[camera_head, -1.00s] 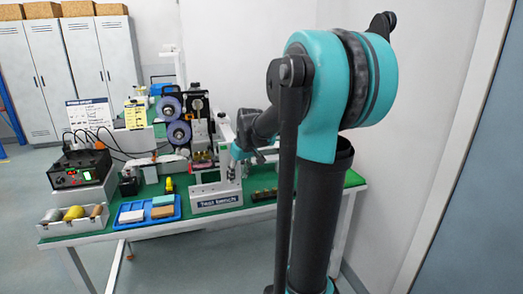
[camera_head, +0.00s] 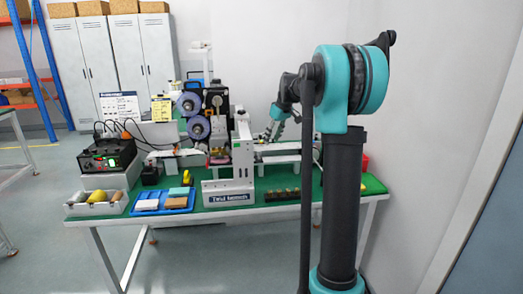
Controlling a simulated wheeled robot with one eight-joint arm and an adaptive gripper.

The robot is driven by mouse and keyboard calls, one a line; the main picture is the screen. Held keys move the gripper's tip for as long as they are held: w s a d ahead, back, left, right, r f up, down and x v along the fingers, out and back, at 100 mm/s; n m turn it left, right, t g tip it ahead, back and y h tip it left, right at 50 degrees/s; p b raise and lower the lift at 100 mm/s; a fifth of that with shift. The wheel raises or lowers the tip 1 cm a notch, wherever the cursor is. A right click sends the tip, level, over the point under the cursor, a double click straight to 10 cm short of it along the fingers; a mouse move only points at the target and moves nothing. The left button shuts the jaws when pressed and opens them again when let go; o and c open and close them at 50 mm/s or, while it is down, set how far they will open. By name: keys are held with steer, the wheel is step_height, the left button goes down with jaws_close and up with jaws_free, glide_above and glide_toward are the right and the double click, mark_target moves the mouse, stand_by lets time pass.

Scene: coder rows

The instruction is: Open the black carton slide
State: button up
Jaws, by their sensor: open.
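The coder machine (camera_head: 243,150) stands at the middle of the green-topped bench, with two grey-blue reels and a white base frame. I cannot make out a black carton slide for certain at this size. A dark block (camera_head: 217,102) sits beside the reels. My gripper (camera_head: 272,134) is open and appears empty. In the picture it shows just right of the machine's white upright, above the rail that runs right. How far it is from the rail or machine I cannot tell. My arm column hides part of the bench's right end.
A blue tray (camera_head: 178,208) with several coloured blocks, a grey bin (camera_head: 82,210) of rolls and a black control box (camera_head: 108,152) stand on the bench's left. A row of small dark items (camera_head: 283,195) lies at the front right. The floor before the bench is clear.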

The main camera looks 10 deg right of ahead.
steer(key=n, duration=0.2)
glide_toward(259, 151)
steer(key=shift+y, duration=0.4)
steer(key=x, duration=0.8)
steer(key=shift+w+d+f, duration=0.2)
steer(key=shift+w+f, duration=0.05)
steer(key=shift+f, duration=0.1)
jaws_close()
